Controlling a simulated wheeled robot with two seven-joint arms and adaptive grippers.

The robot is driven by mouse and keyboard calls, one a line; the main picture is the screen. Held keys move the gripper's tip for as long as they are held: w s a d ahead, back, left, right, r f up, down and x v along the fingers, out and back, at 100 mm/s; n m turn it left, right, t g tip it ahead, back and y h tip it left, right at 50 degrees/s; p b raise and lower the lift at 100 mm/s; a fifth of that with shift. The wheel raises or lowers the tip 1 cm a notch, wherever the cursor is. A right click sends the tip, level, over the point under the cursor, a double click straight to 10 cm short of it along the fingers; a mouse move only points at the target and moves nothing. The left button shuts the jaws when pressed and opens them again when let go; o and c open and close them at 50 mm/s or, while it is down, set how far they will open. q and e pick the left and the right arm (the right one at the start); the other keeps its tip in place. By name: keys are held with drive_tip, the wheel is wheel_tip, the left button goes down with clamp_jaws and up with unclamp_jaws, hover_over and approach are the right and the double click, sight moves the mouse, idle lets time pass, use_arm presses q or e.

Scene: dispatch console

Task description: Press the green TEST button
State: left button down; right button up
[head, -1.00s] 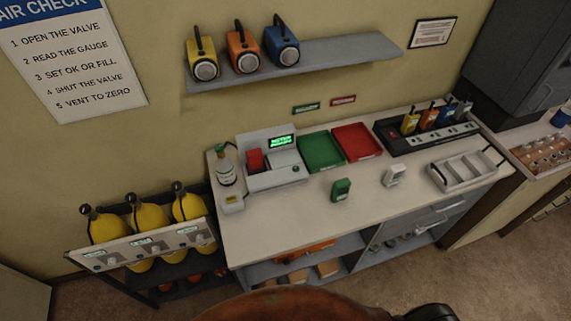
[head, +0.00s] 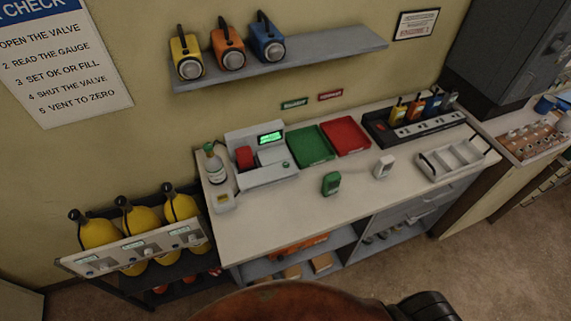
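A white tester (head: 258,176) with a lit green screen (head: 270,137) and a red block (head: 245,157) stands at the back left of the counter. A tiny green spot on its front right could be the green TEST button, but it is too small to read. Neither of my grippers shows in the head view. A dark rounded part at the bottom edge looks like part of my own arm.
On the counter (head: 270,235) are a green tray (head: 309,159), a red tray (head: 345,150), a green handheld device (head: 331,183), a white one (head: 384,166), a bottle (head: 214,165) and a charger strip (head: 418,133). Yellow cylinders (head: 98,232) stand at left. A shelf (head: 330,53) overhangs behind.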

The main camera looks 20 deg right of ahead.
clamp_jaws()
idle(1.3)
